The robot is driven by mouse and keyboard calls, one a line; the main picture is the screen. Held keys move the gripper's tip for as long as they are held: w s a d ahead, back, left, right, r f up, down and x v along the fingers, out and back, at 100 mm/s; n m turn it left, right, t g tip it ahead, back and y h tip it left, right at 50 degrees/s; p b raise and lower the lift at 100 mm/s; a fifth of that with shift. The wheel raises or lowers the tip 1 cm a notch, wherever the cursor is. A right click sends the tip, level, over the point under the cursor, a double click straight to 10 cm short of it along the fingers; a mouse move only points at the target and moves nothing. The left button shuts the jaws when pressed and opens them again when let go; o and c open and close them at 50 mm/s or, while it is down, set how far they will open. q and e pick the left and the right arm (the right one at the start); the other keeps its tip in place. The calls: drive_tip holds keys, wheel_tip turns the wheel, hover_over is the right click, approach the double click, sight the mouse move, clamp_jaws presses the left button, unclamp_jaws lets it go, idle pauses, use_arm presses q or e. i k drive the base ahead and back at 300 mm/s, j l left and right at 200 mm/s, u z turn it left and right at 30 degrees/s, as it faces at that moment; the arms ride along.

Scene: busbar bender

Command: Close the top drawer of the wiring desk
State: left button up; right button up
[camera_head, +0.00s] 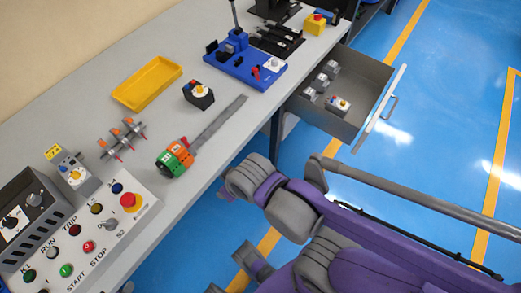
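The wiring desk (90,100) runs diagonally from lower left to upper right. Its top drawer (358,86) stands pulled out at the desk's right side, over the blue floor. The drawer's pale front panel (378,112) has a bar handle (390,107) on its outer face. My purple and grey arm links (290,210) fill the lower right, apart from the drawer in the picture. I can make out no gripper fingertips.
On the desk are a control panel (60,250) with several buttons, a yellow tray (148,84), a green and orange tool with a long bar (175,158), and a blue bender base (245,66). The floor beyond the drawer (440,130) is clear.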

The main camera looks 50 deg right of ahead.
sight(363, 79)
drive_tip(key=k+l, duration=0.2)
drive_tip(key=k, duration=0.2)
drive_tip(key=k+z, duration=0.1)
drive_tip(key=z, duration=0.25)
drive_tip(key=k+l+z, duration=0.1)
drive_tip(key=z, duration=0.25)
drive_tip(key=l+z, duration=0.2)
drive_tip(key=z, duration=1.45)
drive_tip(key=i+j, duration=0.2)
drive_tip(key=i, duration=0.2)
drive_tip(key=i+j, duration=0.2)
drive_tip(key=i, duration=0.25)
